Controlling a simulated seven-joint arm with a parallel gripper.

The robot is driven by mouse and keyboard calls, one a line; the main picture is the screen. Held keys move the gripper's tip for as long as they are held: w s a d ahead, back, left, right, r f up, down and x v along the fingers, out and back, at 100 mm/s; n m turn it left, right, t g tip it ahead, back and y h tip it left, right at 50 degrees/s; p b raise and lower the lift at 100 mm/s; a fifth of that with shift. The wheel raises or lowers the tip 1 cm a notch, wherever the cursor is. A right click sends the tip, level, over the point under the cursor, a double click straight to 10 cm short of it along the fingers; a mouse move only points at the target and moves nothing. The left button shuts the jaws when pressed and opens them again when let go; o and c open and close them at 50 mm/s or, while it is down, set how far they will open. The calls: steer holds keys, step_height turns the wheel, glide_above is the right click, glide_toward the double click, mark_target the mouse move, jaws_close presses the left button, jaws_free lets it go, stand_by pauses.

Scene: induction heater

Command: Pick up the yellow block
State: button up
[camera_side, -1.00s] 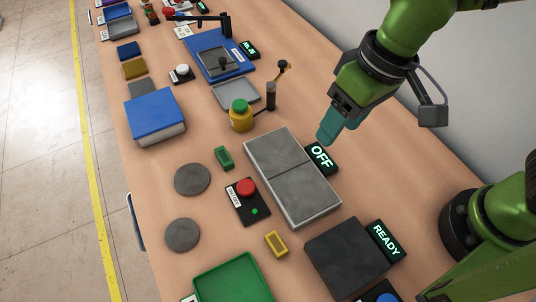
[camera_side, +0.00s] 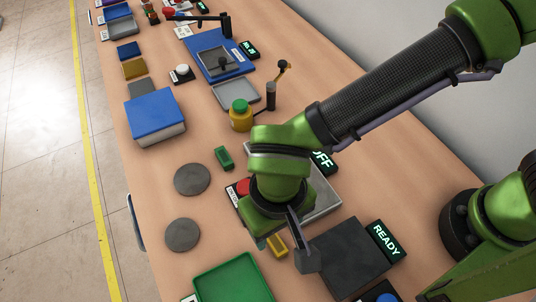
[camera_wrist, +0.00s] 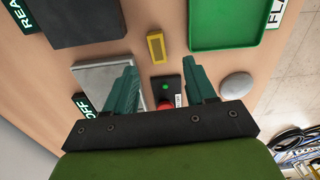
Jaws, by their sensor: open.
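The yellow block (camera_side: 277,245) lies on the wooden table between the green tray and the dark square plate. In the side view my gripper's wrist partly covers the area just behind it. In the wrist view the yellow block (camera_wrist: 156,47) lies ahead of the fingers, clear of them. My gripper (camera_wrist: 162,75) is open and empty, its two teal fingers apart on either side of the black button box. In the side view my wrist hides most of the fingers; a teal bit shows beside the block.
The green tray (camera_side: 232,278) is in front of the block and the dark plate (camera_side: 350,262) to its right. The black box with the red button (camera_wrist: 165,104) and the grey metal plate (camera_wrist: 90,75) are close by. A green block (camera_side: 224,158) and round grey discs (camera_side: 183,234) lie left.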

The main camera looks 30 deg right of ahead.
mark_target(276, 242)
steer(key=f, duration=0.7)
steer(key=shift+w+d+f, duration=0.1)
steer(key=shift+d+f, duration=0.1)
steer(key=shift+f, duration=0.1)
jaws_close()
